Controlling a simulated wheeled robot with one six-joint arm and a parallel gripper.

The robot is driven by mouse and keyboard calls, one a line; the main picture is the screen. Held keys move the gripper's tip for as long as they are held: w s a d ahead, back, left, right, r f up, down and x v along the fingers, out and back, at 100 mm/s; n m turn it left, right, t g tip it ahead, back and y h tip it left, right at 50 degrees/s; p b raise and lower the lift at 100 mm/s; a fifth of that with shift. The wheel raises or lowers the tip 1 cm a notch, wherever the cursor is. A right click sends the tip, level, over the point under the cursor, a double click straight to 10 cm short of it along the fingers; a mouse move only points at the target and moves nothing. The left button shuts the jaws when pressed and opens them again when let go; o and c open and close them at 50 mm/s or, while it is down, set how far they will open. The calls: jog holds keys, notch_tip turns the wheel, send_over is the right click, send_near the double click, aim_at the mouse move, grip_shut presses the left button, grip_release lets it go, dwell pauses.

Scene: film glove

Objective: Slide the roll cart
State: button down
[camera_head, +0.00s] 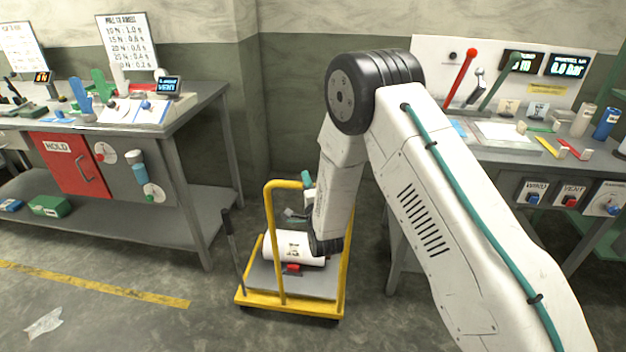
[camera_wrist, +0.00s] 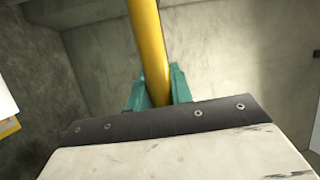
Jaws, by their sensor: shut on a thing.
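The roll cart (camera_head: 290,307) stands on the floor between the two benches. It has a yellow frame, a grey deck and a tall yellow handle (camera_head: 270,215). A white roll (camera_head: 290,249) lies on it, partly hidden by my arm. My gripper (camera_head: 308,180) is at the top of the handle, mostly hidden behind my arm in the head view. In the wrist view, the teal fingers of my gripper (camera_wrist: 157,88) are shut on the yellow handle bar (camera_wrist: 147,40), one finger on each side.
The left bench (camera_head: 215,92) has a red HOLD panel (camera_head: 70,165) and a lower shelf. The right bench (camera_head: 480,150) carries levers and displays, close beside the cart. A yellow floor line (camera_head: 95,283) and a crumpled scrap (camera_head: 44,322) lie at left. Front floor is clear.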

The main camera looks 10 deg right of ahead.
jog(key=shift+s+a, duration=0.25)
jog(key=shift+s, duration=0.4)
jog(key=c, duration=1.3)
grip_release()
jog(key=shift+a, duration=0.1)
jog(key=shift+o, duration=0.2)
jog(key=v, duration=0.7)
jog(key=shift+s, duration=0.35)
jog(key=shift+f, duration=0.1)
